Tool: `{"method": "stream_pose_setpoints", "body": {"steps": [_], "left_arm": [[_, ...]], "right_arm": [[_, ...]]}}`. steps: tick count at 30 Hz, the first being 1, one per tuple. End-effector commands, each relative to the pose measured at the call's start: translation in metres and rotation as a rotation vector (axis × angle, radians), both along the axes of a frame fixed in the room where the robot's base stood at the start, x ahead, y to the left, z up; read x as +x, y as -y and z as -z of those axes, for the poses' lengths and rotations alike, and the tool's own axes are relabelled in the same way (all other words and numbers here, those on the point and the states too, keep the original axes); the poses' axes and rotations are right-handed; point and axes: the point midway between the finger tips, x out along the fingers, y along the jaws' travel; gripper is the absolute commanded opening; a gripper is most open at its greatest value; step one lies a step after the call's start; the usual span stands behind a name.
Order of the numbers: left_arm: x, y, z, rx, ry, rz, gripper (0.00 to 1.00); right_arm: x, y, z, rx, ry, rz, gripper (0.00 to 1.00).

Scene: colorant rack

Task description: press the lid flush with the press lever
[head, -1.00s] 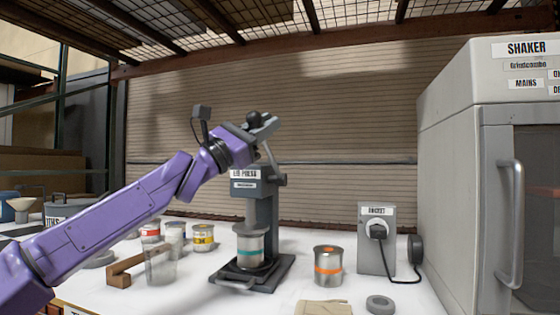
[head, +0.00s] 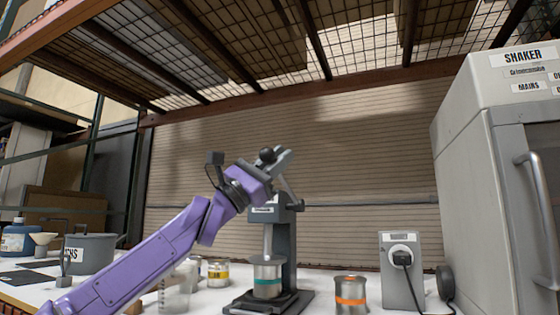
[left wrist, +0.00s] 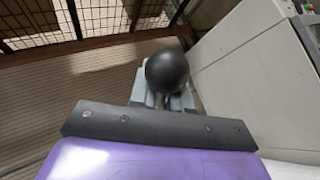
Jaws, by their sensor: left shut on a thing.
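The lid press (head: 287,240) stands on the bench in the middle of the head view. A can with a teal band (head: 267,278) stands upright on its base, below the press ram (head: 268,242). I cannot tell whether its lid is flush. My left gripper (head: 276,158) is at the top of the press, shut on the black ball knob (head: 267,155) of the press lever. In the left wrist view the knob (left wrist: 167,72) sits between the grey fingers. Most of the lever is hidden behind my gripper. My right gripper is in neither view.
A can with an orange band (head: 351,295) stands right of the press. A grey socket box (head: 402,270) and the shaker cabinet (head: 490,170) are further right. A clear cup (head: 174,295) and a yellow-labelled can (head: 218,271) stand left. A wire shelf hangs overhead.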

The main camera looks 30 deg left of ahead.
Motion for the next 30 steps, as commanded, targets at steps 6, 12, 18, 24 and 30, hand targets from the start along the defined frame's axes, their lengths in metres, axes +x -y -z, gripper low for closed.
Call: {"method": "stream_pose_setpoints", "body": {"steps": [6, 12, 18, 24, 30], "left_arm": [[0.001, 0.002, 0.001, 0.002, 0.0, 0.001, 0.38], [-0.001, -0.001, 0.003, 0.0, -0.001, 0.001, 0.38], [-0.024, -0.021, 0.031, -0.003, 0.0, 0.001, 0.38], [-0.05, -0.041, 0.058, 0.0, 0.002, 0.001, 0.38], [-0.061, -0.049, 0.07, 0.002, 0.0, 0.002, 0.38]], "right_arm": [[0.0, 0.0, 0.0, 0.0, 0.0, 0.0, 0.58], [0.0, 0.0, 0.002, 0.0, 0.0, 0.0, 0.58], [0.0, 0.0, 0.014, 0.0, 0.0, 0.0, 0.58], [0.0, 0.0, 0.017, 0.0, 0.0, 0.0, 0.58], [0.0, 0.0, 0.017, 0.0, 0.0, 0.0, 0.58]]}}
